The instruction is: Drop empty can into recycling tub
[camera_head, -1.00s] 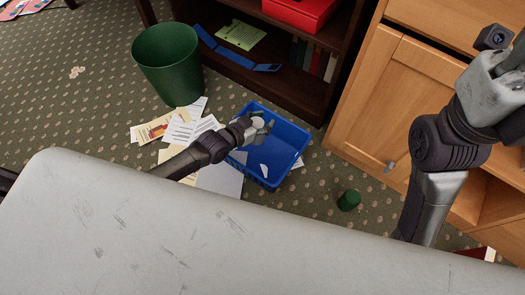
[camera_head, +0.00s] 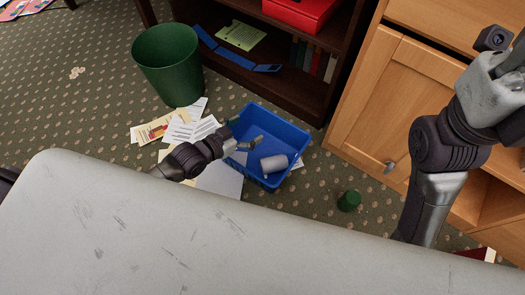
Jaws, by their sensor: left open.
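The recycling tub is a blue open box (camera_head: 285,130) on the carpet in front of the dark bookshelf. A plain grey can (camera_head: 274,164) lies on its side inside the tub, towards its near right part. My left gripper (camera_head: 250,141) is open over the left part of the tub, up and left of the can and apart from it. My right arm rises at the right edge of the view, and its fingers are largely cut off by the frame.
A green bin (camera_head: 170,68) stands behind and left of the tub. Loose papers (camera_head: 180,130) lie left of it. A small green cylinder (camera_head: 349,200) stands on the carpet at right. A wooden cabinet (camera_head: 400,110) and dark bookshelf (camera_head: 270,80) bound the back.

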